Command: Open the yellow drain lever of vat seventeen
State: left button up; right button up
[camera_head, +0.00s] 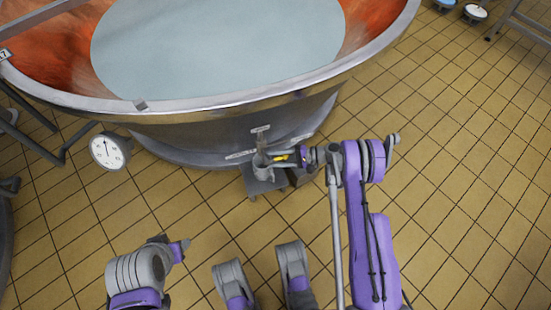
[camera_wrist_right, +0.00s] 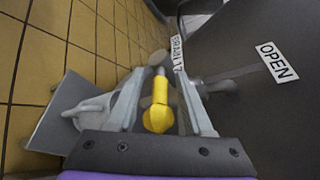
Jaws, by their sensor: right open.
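The large copper vat (camera_head: 200,108), full of pale liquid, fills the top of the head view. Its drain fitting (camera_head: 263,165) sits low at the front. The yellow drain lever (camera_head: 281,157) shows small beside it, and in the right wrist view the yellow lever (camera_wrist_right: 158,105) lies between my fingers. My right gripper (camera_head: 288,156) is open around the lever; in the wrist view its two fingers (camera_wrist_right: 160,108) stand on either side. I cannot tell whether they touch it. My left gripper (camera_head: 183,248) is low at left, away from the vat; its jaw state is unclear.
A white OPEN label (camera_wrist_right: 277,62) is on the dark vat side. Another label (camera_wrist_right: 180,53) is hard to read. A grey step-like plate (camera_head: 262,185) is under the drain. Tiled floor (camera_head: 470,150) is clear at right.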

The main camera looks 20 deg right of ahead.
grip_shut()
dwell(1.4)
